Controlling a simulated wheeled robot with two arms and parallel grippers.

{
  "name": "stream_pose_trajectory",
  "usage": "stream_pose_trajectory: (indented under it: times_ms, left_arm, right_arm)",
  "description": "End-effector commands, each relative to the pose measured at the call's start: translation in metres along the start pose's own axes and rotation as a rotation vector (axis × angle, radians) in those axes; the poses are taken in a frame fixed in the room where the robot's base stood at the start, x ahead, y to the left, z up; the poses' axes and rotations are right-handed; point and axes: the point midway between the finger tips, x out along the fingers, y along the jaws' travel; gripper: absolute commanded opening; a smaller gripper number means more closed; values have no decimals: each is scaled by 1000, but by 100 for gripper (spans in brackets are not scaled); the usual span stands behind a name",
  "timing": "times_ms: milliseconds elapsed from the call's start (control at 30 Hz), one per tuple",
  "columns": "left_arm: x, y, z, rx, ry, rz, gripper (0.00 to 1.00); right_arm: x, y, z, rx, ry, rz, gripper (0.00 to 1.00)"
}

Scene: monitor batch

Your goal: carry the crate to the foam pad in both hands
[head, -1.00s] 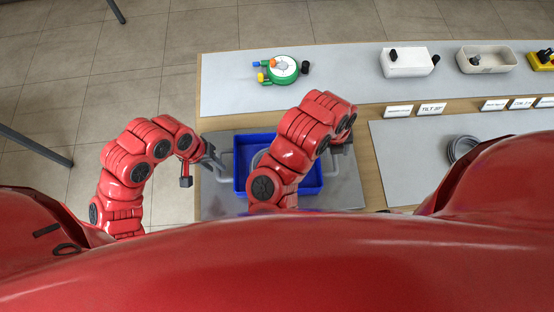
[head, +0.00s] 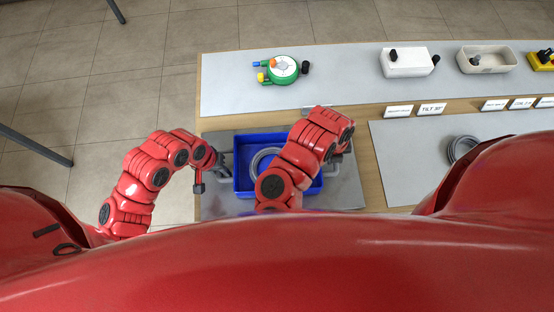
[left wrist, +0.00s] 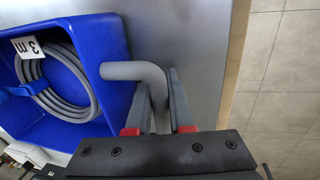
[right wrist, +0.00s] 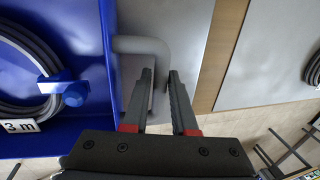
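The blue crate (head: 240,181) stands on a grey surface in the head view, with a grey bar handle on each side. A grey coil (head: 262,160) lies inside it, tagged "3 m" in the wrist views. My left gripper (left wrist: 158,80) is open, its fingers on either side of the left handle (left wrist: 140,71). My right gripper (right wrist: 160,72) is open at the other handle (right wrist: 138,44), with part of that bar between or behind its fingers; contact is unclear. My right arm covers part of the crate in the head view. I cannot tell which grey surface is the foam pad.
A grey panel (head: 400,160) lies to the right, with grey rings (head: 462,150) on it. Behind, a shelf (head: 340,80) holds a green round device (head: 283,70), a white box (head: 408,62) and a pale tray (head: 487,57). Label cards (head: 432,109) line its front edge.

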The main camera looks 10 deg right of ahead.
Motion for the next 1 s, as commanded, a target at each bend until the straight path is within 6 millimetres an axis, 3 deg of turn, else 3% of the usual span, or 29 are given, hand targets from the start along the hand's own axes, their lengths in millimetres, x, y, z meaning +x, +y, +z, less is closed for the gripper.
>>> stream_pose_trajectory:
  times_ms: [33,133,1000]
  left_arm:
    - [0,0,0,0,0,0,0]
    - [0,0,0,0,0,0,0]
    - [0,0,0,0,1,0,0]
  right_arm:
    - [0,0,0,0,0,0,15]
    - [0,0,0,0,0,0,0]
    - [0,0,0,0,1,0,0]
